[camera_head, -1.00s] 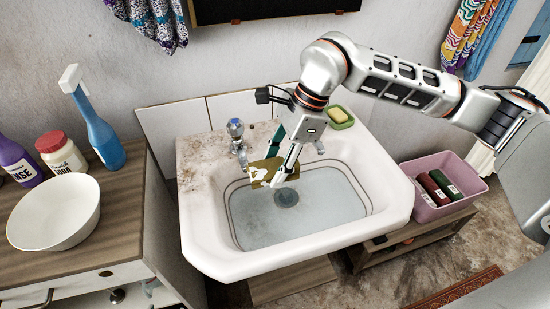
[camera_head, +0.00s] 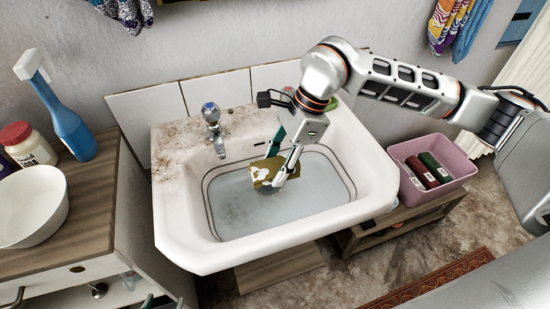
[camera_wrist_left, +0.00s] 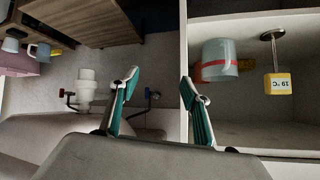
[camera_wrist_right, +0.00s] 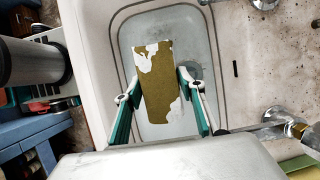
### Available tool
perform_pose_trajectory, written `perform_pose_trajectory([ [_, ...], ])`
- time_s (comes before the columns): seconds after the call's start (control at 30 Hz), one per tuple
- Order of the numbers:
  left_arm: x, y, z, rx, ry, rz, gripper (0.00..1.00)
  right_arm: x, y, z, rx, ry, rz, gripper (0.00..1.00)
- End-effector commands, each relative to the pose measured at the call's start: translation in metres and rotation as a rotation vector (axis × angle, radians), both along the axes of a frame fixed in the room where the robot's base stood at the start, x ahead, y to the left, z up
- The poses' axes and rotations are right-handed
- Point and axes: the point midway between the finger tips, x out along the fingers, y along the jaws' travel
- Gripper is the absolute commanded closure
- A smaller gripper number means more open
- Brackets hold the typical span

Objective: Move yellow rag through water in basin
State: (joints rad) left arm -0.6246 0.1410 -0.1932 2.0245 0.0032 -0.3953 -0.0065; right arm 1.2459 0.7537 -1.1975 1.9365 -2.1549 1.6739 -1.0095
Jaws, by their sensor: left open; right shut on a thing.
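The yellow rag (camera_head: 262,171) is olive-yellow with white patches. It is over the middle of the basin (camera_head: 178,235), whose bottom is covered by clear bluish water (camera_head: 240,208). The rag also shows between my fingers in the right wrist view (camera_wrist_right: 158,95). My right gripper (camera_head: 283,168) is shut on the rag and points down into the basin. I cannot tell whether the rag touches the water. My left gripper (camera_wrist_left: 161,76) is open and empty, away from the basin; the head view does not show it.
A tap (camera_head: 212,125) stands at the basin's back left. A cabinet with a white bowl (camera_head: 32,205) and blue spray bottle (camera_head: 65,120) is on the left. A pink crate (camera_head: 440,175) of bottles is on the right. The left wrist view shows a mug (camera_wrist_left: 218,60) in an open compartment.

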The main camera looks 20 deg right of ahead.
Motion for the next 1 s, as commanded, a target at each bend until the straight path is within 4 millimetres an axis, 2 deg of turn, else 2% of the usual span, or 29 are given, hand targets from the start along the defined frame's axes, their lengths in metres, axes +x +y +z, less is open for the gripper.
perform_pose_trajectory([
  [0.03,0.001,0.000,-0.003,0.002,0.000,0.000,0.53,0.000,0.000,-0.009,0.000,0.004,0.000,0.86],
  [0.17,0.004,0.001,-0.004,0.006,-0.006,-0.002,0.53,0.000,0.000,-0.021,0.000,0.004,0.000,0.86],
  [0.5,-0.004,0.003,-0.022,0.020,0.015,-0.005,0.53,0.000,0.000,-0.051,0.001,0.004,0.000,0.86],
  [1.0,0.003,-0.005,-0.022,0.009,-0.005,-0.023,0.53,-0.001,0.000,-0.097,0.001,0.006,-0.001,0.86],
])
